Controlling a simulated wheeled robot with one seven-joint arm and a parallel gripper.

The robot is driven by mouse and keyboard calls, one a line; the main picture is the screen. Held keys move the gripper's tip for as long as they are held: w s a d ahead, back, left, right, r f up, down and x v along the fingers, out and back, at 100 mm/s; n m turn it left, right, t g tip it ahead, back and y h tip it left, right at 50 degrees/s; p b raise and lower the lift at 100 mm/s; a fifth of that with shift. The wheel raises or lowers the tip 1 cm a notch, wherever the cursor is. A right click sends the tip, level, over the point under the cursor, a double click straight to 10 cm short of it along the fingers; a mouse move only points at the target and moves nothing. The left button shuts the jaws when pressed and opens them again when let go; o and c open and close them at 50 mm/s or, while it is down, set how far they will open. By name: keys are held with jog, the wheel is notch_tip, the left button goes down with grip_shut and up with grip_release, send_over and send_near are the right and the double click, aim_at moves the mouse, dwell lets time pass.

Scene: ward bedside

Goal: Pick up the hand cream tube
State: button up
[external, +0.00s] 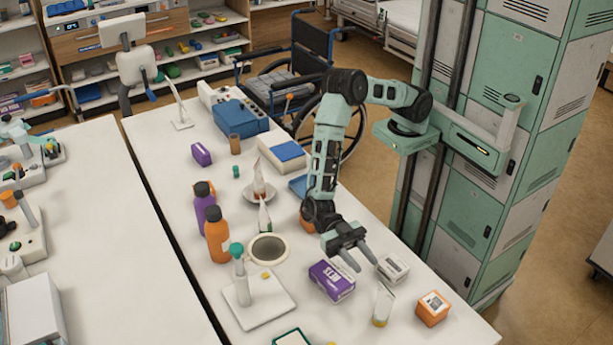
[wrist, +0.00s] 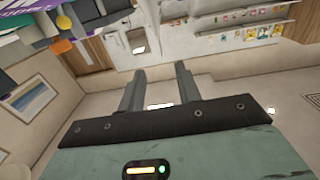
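A pale upright tube (external: 383,304) with a yellowish lower end stands near the right end of the white table in the external view. Two more tube shapes, a white and green one (external: 265,217) and a white and red one (external: 259,179), stand farther back. I cannot read their labels to tell which is hand cream. My gripper (external: 365,266) is open and empty, above and behind the nearest tube, with its fingers apart. The wrist view shows the open fingers (wrist: 159,72) with nothing between them and no tube that I can make out.
A purple box (external: 331,281), a white carton (external: 393,268) and an orange box (external: 433,309) stand around the nearest tube.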

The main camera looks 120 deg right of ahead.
aim_at(391, 295)
jog(key=shift+w+a+f+p, duration=0.15)
jog(key=shift+a+p, duration=0.25)
jog(key=shift+a, duration=1.6)
jog(key=shift+s+a+f+p, duration=0.1)
jog(key=shift+a+p, duration=0.35)
jog(key=shift+a, duration=1.6)
jog(key=shift+w+a+f+p, duration=0.15)
jog(key=shift+a+p, duration=0.25)
jog(key=shift+a, duration=1.6)
jog(key=shift+s, duration=0.1)
grip_shut()
